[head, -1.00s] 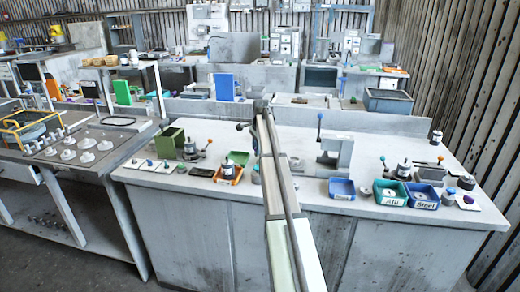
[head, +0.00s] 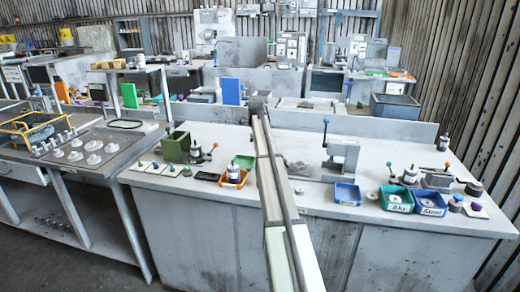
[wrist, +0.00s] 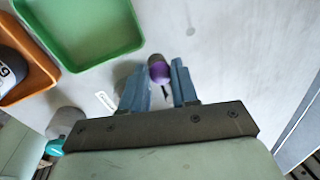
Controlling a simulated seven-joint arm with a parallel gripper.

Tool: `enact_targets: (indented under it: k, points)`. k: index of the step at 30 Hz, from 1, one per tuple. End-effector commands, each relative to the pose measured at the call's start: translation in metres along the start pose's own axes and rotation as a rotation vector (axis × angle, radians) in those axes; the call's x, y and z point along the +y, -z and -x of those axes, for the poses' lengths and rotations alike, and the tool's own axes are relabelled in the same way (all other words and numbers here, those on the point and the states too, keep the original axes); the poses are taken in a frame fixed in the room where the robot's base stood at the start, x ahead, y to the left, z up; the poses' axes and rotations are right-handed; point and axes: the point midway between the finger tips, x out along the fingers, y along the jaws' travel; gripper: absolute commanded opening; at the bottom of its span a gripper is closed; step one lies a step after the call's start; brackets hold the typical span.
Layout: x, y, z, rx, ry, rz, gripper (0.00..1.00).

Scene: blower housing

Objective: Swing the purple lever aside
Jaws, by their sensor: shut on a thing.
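The purple lever's rounded knob (wrist: 158,72) shows between the fingertips in the wrist view. My gripper (wrist: 160,88) has two blue fingers, one on each side of the knob, and is shut on it. The rest of the lever is mostly hidden under the gripper. In the head view my own arm stretches across the bench and hides the gripper and the lever.
A green tray (wrist: 80,30) and an orange tray (wrist: 25,70) holding a dark cylinder lie left of the gripper in the wrist view. A grey clamp-like fixture (head: 341,158) and a blue tray (head: 346,193) stand right of my arm.

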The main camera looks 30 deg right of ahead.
Motion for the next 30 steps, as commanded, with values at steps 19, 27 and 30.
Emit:
enact_targets:
  k: [19,27,30]
  points:
    - [-0.006,-0.0011,-0.0006,0.015,0.003,-0.081,0.0]
    - [-0.0059,-0.0011,-0.0007,0.015,0.003,-0.08,0.45]
    - [-0.0054,-0.001,-0.0008,0.015,0.002,-0.08,0.52]
